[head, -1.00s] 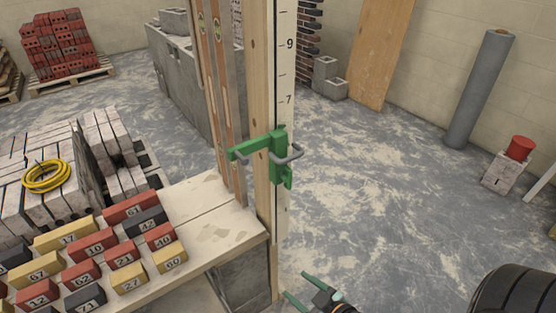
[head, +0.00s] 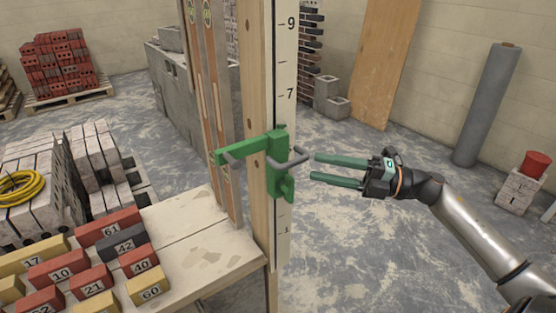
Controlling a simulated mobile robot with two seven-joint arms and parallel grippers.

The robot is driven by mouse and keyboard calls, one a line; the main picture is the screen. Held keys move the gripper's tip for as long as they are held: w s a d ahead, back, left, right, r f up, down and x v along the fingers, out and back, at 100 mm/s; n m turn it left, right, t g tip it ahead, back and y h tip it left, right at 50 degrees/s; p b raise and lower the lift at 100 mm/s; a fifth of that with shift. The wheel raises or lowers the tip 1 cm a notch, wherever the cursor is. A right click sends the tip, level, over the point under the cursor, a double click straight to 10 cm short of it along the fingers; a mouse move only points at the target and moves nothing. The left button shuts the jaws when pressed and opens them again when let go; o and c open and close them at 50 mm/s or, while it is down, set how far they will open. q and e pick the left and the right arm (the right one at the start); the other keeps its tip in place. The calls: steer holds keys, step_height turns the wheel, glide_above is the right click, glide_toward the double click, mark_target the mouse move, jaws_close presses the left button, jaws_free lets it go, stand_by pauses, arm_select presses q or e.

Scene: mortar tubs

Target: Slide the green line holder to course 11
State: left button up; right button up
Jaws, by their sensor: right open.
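The green line holder (head: 278,165) sits on the upright wooden post (head: 254,80), around the white numbered scale (head: 285,70). It is below the mark 7 and above the mark 1; the marks behind it are hidden. Nothing is between the fingers. Course 11 is not in view. My left gripper is not in view.
A bench (head: 215,245) left of the post carries several numbered blocks, including a yellow block 60 (head: 150,286). Two spirit levels (head: 212,90) stand behind the post. Open floor (head: 400,140) lies to the right, with a grey roll (head: 486,105) by the wall.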

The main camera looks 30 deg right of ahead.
mark_target(278, 157)
steer(key=x, duration=0.9)
steer(key=shift+w+a+r+p, duration=0.1)
steer(key=shift+w+a+p, duration=0.2)
steer(key=shift+p, duration=0.1)
steer(key=shift+d, duration=0.1)
steer(key=c, duration=0.7)
steer(key=shift+r, duration=0.1)
jaws_close()
steer(key=shift+r, duration=0.15)
